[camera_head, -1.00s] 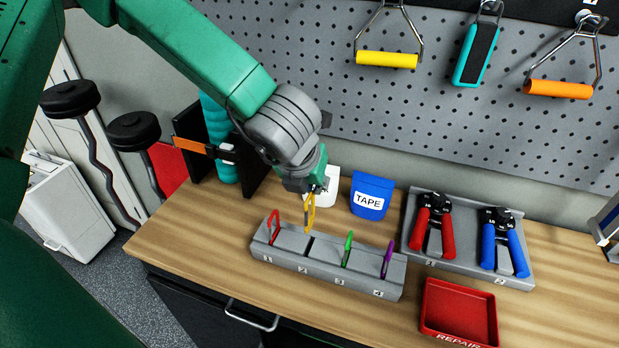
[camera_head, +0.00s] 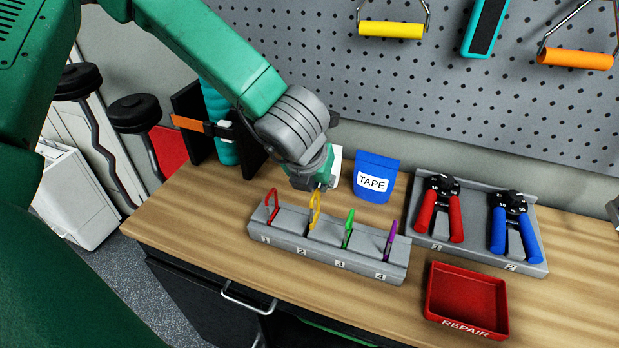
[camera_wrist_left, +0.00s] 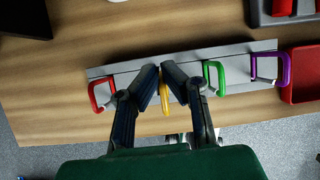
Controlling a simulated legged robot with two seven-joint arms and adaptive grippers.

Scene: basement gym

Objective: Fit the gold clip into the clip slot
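The gold clip (camera_head: 314,212) stands at slot 2 of the grey clip rack (camera_head: 292,243), its lower end down at the slot. How deep it sits I cannot tell. My left gripper (camera_head: 319,187) is right above it. In the left wrist view my left gripper's fingers (camera_wrist_left: 161,72) close in around the gold clip (camera_wrist_left: 165,100) and appear shut on it. A red clip (camera_head: 272,206) stands in slot 1, a green clip (camera_head: 348,230) in slot 3 and a purple clip (camera_head: 390,240) in slot 4. My right gripper is out of view.
A blue TAPE pouch (camera_head: 375,177) stands behind the rack. A grey holder (camera_head: 530,262) with red pliers (camera_head: 440,208) and blue pliers (camera_head: 513,226) lies to the right. A red REPAIR tray (camera_head: 467,300) is in front of it. Bare wood (camera_head: 200,215) lies left of the rack.

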